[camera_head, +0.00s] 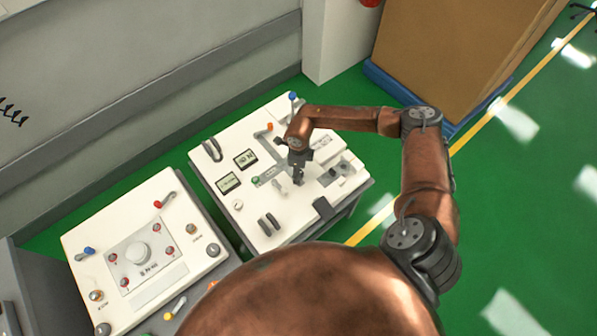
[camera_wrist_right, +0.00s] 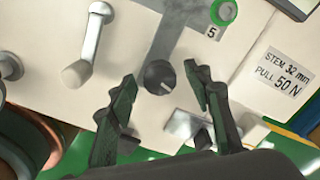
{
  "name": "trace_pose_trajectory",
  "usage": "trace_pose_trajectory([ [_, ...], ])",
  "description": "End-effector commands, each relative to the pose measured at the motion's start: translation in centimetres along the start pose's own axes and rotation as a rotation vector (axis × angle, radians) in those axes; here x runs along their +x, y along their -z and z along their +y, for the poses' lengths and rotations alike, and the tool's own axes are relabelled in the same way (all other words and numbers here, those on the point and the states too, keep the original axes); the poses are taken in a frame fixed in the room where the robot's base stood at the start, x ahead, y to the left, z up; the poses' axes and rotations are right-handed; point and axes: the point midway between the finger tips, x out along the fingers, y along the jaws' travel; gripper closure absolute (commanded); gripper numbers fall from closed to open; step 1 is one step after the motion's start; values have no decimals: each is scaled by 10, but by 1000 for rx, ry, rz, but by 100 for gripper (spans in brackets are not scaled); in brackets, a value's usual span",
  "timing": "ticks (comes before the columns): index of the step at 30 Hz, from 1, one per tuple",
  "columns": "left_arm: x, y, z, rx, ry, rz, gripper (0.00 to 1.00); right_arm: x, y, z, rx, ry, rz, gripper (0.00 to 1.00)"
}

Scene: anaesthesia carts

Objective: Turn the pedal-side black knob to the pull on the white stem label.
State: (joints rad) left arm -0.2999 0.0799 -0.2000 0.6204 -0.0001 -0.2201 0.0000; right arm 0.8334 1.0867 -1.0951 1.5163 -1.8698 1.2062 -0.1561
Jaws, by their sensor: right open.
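A black round knob (camera_wrist_right: 159,77) with a pale pointer line stands on the cream panel at the end of a grey strip, in the right wrist view. A white label (camera_wrist_right: 284,76) right of it reads "STEM 32 mm PULL 50 N". My right gripper (camera_wrist_right: 160,80) is open, its two dark fingertips to either side of the knob in the picture; I cannot tell whether they touch it. In the head view my right gripper (camera_head: 298,176) points down over the middle of the rear cart panel (camera_head: 217,174) and hides the knob. My left gripper is out of view.
A metal lever (camera_wrist_right: 90,45) stands left of the knob and a green ring (camera_wrist_right: 223,12) lies above right, marked "5". A black pad (camera_head: 324,208) is at the panel's right edge. A second cart panel (camera_head: 80,238) stands front left. A large brown box (camera_head: 455,50) stands behind.

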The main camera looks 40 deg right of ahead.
Motion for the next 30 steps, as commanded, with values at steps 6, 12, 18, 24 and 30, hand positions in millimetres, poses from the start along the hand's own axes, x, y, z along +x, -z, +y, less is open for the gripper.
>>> trace_pose_trajectory([
  [6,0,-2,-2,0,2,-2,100,-2,0,0,0,0,0,54],
  [12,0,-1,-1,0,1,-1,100,-28,0,-1,-2,3,-2,54],
  [18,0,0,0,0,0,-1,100,-71,0,-1,-1,3,-2,54],
  [24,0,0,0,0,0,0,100,-104,0,-1,0,1,-1,54],
  [30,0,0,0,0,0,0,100,-119,0,0,0,0,0,54],
])
